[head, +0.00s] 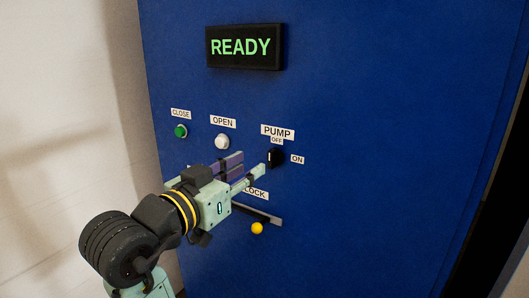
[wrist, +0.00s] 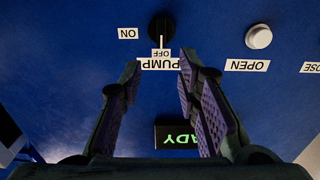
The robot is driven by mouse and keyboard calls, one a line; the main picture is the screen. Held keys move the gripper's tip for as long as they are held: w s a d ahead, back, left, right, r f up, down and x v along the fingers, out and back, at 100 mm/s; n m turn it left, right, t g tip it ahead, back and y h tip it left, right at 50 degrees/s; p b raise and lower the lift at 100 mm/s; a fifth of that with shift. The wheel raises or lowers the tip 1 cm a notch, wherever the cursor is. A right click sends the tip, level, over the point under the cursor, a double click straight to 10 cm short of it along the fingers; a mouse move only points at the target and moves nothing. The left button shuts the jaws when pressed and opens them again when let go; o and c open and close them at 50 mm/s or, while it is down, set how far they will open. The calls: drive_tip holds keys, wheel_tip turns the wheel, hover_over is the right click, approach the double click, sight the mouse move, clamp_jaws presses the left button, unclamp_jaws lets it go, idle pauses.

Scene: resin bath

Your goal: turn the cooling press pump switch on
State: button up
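The pump switch (head: 275,157) is a black rotary knob on the blue panel, below the PUMP and OFF labels, with the ON label (head: 298,159) to its right. It also shows in the wrist view (wrist: 161,27), which is upside down; its white pointer line points at the OFF label (wrist: 161,54). My gripper (head: 251,163) is open and empty, just left of the switch in the head view. In the wrist view its two purple-padded fingers (wrist: 160,66) are spread, with the switch beyond the tips and roughly between their lines. I see no contact with the switch.
A green CLOSE button (head: 180,131) and a white OPEN button (head: 222,142) sit left of the switch. A display (head: 243,47) reads READY. The right panel area is clear.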

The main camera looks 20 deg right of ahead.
sight(270, 152)
drive_tip(key=p+x, duration=0.1)
drive_tip(key=x, duration=0.7)
clamp_jaws()
idle(0.4)
